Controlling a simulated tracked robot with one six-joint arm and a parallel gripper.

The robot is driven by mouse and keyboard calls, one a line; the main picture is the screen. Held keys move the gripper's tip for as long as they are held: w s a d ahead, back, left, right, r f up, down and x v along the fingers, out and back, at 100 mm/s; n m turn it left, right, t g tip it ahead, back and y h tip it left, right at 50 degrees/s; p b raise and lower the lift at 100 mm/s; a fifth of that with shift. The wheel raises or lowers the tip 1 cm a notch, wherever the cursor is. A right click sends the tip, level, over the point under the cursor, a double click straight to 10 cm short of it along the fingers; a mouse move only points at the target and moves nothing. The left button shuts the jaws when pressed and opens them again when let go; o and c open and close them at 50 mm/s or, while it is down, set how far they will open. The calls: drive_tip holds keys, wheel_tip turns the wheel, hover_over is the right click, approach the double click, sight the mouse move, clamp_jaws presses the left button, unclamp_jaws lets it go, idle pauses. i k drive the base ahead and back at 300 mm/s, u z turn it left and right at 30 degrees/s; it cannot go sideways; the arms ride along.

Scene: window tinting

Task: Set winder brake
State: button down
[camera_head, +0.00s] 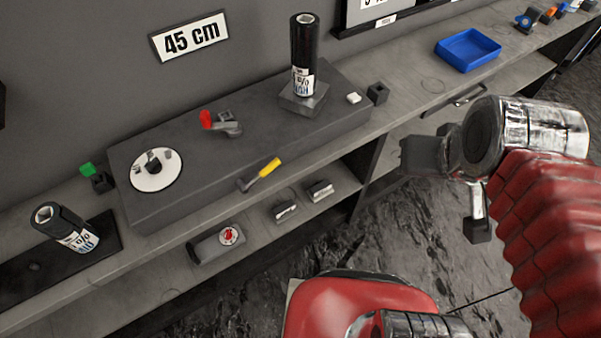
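The winder is a long dark grey box (300,143) on the bench. Its top carries a white dial with a dark knob (155,170) at the left, a red-tipped lever (220,123) in the middle and a black roll (304,50) upright on a square base at the right. A yellow-handled lever (262,173) sits at the front edge. I cannot tell which of these is the brake. My gripper (478,228) hangs in the air right of the winder, in front of the bench, apart from everything. Its finger opening is not clear; nothing shows held.
A second black roll (66,228) stands on a dark plate at the left. A blue tray (468,50) lies on the bench at the back right. The floor before the bench is clear.

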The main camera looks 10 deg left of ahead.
sight(276, 162)
drive_tip(key=z, duration=0.2)
drive_tip(key=k, duration=1.45)
drive_tip(key=u, duration=1.4)
drive_tip(key=i, duration=1)
drive_tip(key=u, duration=0.05)
